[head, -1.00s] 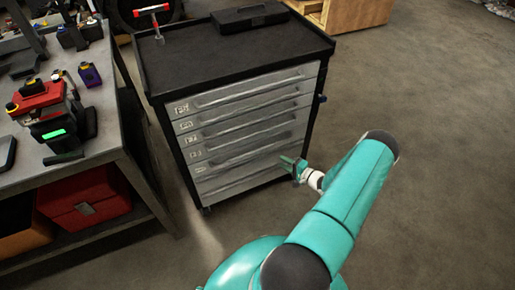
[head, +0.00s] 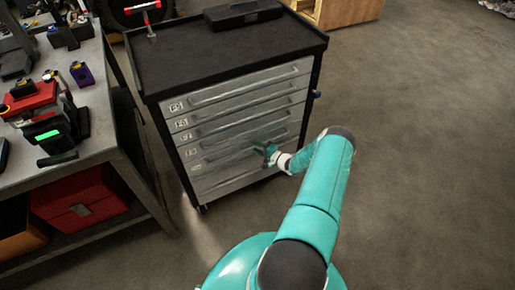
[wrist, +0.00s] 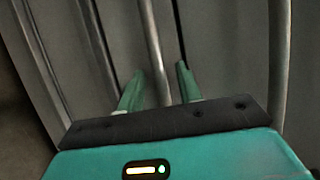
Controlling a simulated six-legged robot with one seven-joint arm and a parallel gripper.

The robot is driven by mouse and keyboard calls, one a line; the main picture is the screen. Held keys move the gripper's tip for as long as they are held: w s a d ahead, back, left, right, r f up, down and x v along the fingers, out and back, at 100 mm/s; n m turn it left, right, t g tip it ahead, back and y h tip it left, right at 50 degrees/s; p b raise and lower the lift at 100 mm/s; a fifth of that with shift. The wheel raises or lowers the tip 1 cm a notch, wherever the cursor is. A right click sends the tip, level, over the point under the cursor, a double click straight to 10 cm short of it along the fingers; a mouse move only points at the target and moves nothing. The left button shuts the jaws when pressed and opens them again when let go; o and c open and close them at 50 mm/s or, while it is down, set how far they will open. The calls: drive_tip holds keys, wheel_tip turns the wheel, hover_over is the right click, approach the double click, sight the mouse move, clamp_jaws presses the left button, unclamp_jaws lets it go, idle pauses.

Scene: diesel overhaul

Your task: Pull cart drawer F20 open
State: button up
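The drawer cart (head: 225,50) has a black top and a stack of grey drawers with long bar handles, all seeming shut. Its small labels (head: 181,124) are too blurred to tell which drawer is F20. My gripper (head: 264,153) is at the lower drawers, right of the middle of the front. In the wrist view my gripper (wrist: 157,80) is open, one green finger on each side of a bar handle (wrist: 153,45). I cannot tell whether the fingers touch the bar. Another bar handle (wrist: 279,60) runs to the right.
A workbench (head: 105,110) with tools and a red box (head: 80,198) on its lower shelf stands close on the left. A red-handled tool (head: 150,12) and a black case (head: 243,13) sit on the cart. The floor at right is clear.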

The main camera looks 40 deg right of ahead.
drive_tip(key=shift+c, duration=0.4)
clamp_jaws()
drive_tip(key=s+a, duration=0.3)
drive_tip(key=s, duration=0.8)
drive_tip(key=s+a, duration=0.4)
drive_tip(key=s, duration=0.8)
drive_tip(key=shift+s, duration=0.25)
drive_tip(key=shift+d, duration=0.1)
drive_tip(key=shift+o, duration=0.4)
unclamp_jaws()
